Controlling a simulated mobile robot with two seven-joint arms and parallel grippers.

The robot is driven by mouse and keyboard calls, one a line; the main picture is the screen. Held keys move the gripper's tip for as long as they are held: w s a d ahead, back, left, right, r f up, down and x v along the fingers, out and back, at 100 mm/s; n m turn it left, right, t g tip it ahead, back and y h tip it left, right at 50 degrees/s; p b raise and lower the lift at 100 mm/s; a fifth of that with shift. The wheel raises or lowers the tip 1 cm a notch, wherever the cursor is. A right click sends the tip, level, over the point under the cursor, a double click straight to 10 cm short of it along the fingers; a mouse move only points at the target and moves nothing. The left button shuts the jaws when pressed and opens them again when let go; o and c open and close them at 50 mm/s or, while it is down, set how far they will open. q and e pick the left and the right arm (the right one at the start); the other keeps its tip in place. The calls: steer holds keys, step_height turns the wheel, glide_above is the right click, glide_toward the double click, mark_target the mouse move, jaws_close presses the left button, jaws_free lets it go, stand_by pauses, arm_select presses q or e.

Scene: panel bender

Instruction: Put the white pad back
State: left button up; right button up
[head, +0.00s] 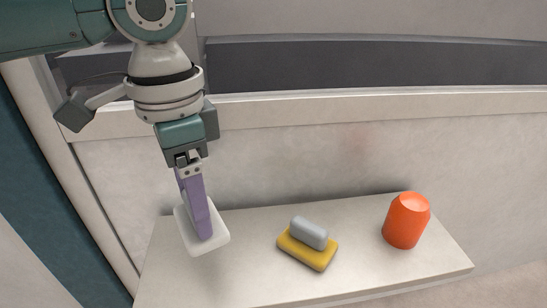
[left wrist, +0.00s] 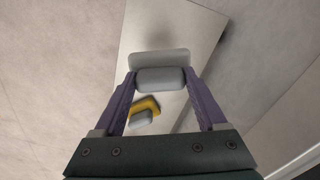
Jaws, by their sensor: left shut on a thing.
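The white pad (head: 219,238) is at the tips of my left gripper (head: 203,236), over the left end of the pale shelf in the head view. It looks tilted there, and I cannot tell whether it touches the shelf. In the left wrist view, the purple fingers of the left gripper (left wrist: 160,82) close on both sides of the pad's light grip block, and the pad's flat plate (left wrist: 160,58) shows beyond it. In the head view the fingers hide part of the pad. My right gripper does not show.
The pale shelf (head: 345,215) stands against a wall. A yellow pad (head: 313,258) with a grey grip (head: 309,232) lies mid-shelf, right of the white pad. An orange rounded can (head: 406,222) stands near the right end. Shelf surface between them is clear.

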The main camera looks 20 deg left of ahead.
arm_select(q)
step_height(320, 180, down, 7)
steer(key=shift+b, duration=1.25)
steer(key=shift+r, duration=0.1)
steer(key=o, duration=1.1)
steer(key=shift+o, duration=0.2)
